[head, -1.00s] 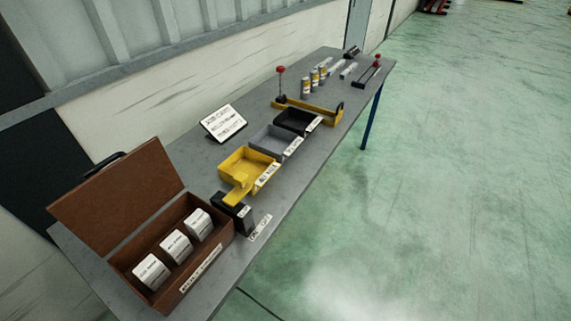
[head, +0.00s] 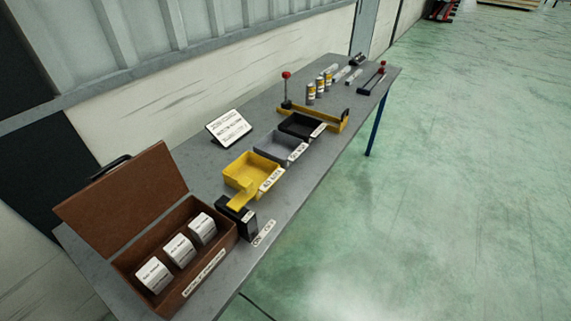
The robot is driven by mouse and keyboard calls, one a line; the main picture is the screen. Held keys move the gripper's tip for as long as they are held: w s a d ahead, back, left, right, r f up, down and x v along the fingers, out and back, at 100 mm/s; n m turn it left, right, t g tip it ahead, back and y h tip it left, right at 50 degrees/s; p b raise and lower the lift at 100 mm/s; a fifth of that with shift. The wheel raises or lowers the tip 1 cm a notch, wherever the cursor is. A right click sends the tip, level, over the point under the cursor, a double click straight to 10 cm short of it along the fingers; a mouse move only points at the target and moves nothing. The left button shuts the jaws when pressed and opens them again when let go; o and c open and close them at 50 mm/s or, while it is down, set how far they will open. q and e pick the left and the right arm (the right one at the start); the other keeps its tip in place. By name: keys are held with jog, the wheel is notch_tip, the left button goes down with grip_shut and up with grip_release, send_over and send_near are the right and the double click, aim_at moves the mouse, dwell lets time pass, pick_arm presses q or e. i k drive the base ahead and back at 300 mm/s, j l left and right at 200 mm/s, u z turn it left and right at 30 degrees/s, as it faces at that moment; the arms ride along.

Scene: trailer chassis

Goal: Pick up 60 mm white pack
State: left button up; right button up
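Three white packs stand in a row inside an open brown box at the near left end of the table. The near pack (head: 154,275), the middle pack (head: 179,250) and the far pack (head: 203,228) look alike in size. Their printed labels are too small to read, so I cannot tell which is the 60 mm one. The brown box (head: 212,254) has its lid raised at the back and a white label on its front wall. Neither of my grippers is in view.
The grey table (head: 322,152) also carries a black block (head: 243,217), a yellow tray (head: 250,172), a grey tray (head: 281,144), a black tray (head: 302,125), a sign (head: 228,127) and several cans (head: 320,86). Green floor (head: 450,190) lies open on the right.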

aim_at(155, 276)
jog(key=k+l+u, duration=0.1)
jog(key=u, duration=1.4)
jog(key=k+j+z, duration=0.15)
jog(key=z, duration=0.15)
jog(key=k+j+z, duration=0.1)
jog(key=z, duration=0.2)
